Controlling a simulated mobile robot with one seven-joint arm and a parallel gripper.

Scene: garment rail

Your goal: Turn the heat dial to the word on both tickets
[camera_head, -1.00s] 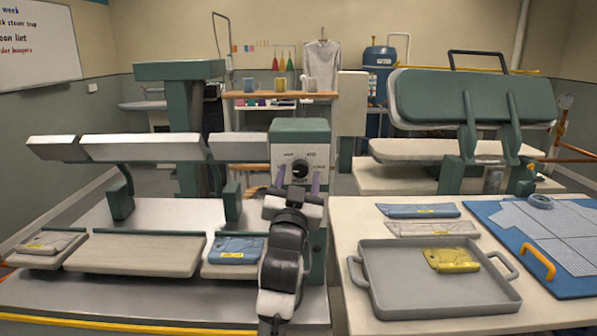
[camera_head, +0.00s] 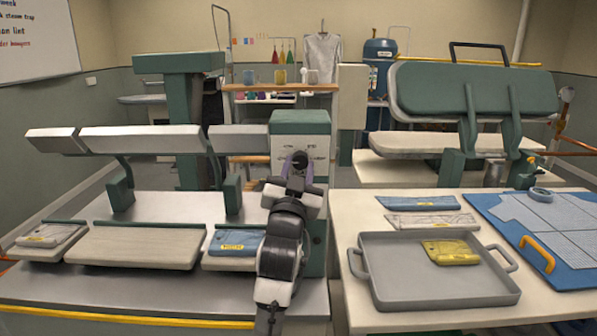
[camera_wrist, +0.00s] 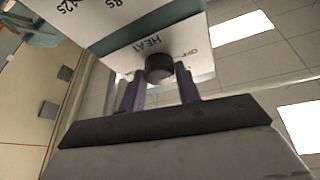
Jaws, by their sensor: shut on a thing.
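The heat dial (camera_head: 300,158) is a dark round knob on the pale front panel of a green control box (camera_head: 299,122). It also shows in the wrist view (camera_wrist: 159,67), with "HEAT" and "OFF" printed near it. My gripper (camera_head: 298,170) has its purple fingers on either side of the dial, shut on it; the wrist view shows the fingers (camera_wrist: 158,84) there too. Yellow tickets lie on folded garments: one on the blue garment (camera_head: 236,240) on the press, one on the yellow garment (camera_head: 452,246) in the tray. Their words are too small to read.
A grey tray (camera_head: 375,290) stands on the right table, with folded blue (camera_head: 418,203) and grey (camera_head: 433,220) garments behind it. A blue board (camera_head: 565,270) lies at right. Long press pads (camera_head: 135,248) stretch left of my arm. A large green press (camera_head: 475,90) stands behind.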

